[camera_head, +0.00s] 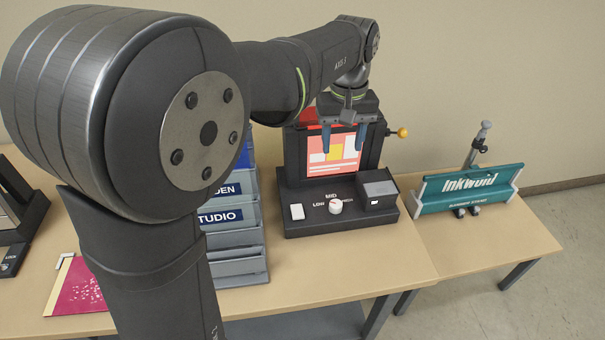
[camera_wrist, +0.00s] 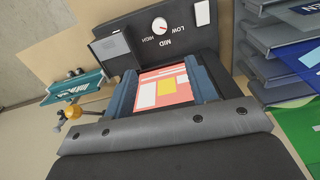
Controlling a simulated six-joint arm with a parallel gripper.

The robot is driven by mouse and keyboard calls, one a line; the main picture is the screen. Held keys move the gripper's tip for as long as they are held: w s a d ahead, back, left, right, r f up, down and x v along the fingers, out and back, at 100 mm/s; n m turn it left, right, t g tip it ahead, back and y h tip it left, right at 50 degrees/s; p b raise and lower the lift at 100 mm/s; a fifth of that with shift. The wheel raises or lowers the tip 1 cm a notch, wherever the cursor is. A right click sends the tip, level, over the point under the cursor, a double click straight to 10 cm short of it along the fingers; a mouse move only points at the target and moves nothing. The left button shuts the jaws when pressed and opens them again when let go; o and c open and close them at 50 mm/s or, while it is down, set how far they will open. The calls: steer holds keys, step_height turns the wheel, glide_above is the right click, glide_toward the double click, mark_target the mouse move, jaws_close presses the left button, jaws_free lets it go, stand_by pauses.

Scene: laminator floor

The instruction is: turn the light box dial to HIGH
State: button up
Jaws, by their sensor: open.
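The light box (camera_head: 296,222) is a dark unit on the table with an upright panel showing a red, white and yellow print. Its round white dial (camera_head: 335,206) with a red mark sits on the low front base, by the labels LOW, MID and HIGH. The dial also shows at the top of the wrist view (camera_wrist: 159,25), upside down; which label its mark points to is hard to tell. My gripper (camera_head: 343,150) is open and empty, its two blue fingers pointing down in front of the panel, above the dial and apart from it.
A white switch (camera_head: 297,212) is left of the dial and a grey block (camera_head: 379,192) right of it. A yellow-knobbed lever (camera_head: 402,132) sticks out at the right. Left are tiered trays (camera_head: 238,270); right is a teal Inkwold sign (camera_head: 465,190). The table front is clear.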

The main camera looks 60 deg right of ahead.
steer(key=f+m, duration=0.1)
steer(key=m, duration=0.3)
glide_toward(336, 203)
step_height(336, 203, down, 9)
steer(key=shift+a+r, duration=0.1)
steer(key=shift+r, duration=0.1)
steer(key=c, duration=1)
